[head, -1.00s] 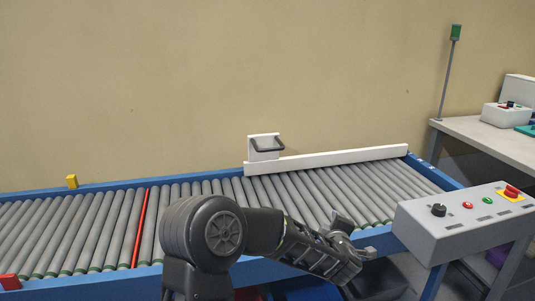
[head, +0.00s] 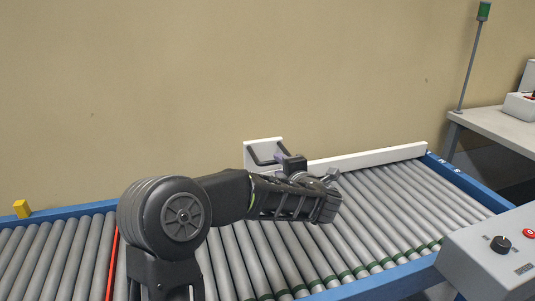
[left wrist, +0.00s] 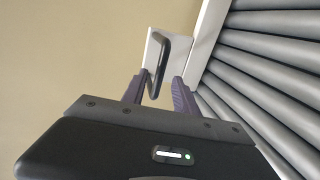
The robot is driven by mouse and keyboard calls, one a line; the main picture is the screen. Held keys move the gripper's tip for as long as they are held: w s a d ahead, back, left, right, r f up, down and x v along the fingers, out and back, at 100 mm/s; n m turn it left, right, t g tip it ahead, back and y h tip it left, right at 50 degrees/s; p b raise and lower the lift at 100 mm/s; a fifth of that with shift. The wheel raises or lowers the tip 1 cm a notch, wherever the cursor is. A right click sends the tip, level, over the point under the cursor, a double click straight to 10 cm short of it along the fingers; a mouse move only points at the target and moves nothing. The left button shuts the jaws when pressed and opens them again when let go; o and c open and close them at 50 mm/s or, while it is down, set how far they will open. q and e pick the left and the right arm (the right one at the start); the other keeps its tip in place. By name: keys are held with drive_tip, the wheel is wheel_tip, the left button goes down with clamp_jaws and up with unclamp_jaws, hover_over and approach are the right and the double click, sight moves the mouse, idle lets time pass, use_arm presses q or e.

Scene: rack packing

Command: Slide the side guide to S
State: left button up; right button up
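The side guide (head: 385,157) is a long white rail lying along the far side of the roller conveyor. At its left end is an upright white plate (head: 252,150) with a dark loop handle (head: 258,161). The handle also shows in the left wrist view (left wrist: 160,62). My left gripper (head: 279,157) is at the handle, partly hidden by my own wrist in the head view. In the left wrist view its two purple fingers (left wrist: 160,88) are apart, with the handle's near end between them and a gap showing. My right gripper is not in view.
White marks (head: 443,162) on the blue far frame at the right are too small to read. A grey control box (head: 495,260) stands front right. The rollers are bare.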

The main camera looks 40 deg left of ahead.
sight(275, 161)
use_arm(q)
drive_tip(key=shift+s+d+r, duration=0.1)
drive_tip(key=shift+d, duration=0.05)
drive_tip(key=shift+x, duration=4)
clamp_jaws()
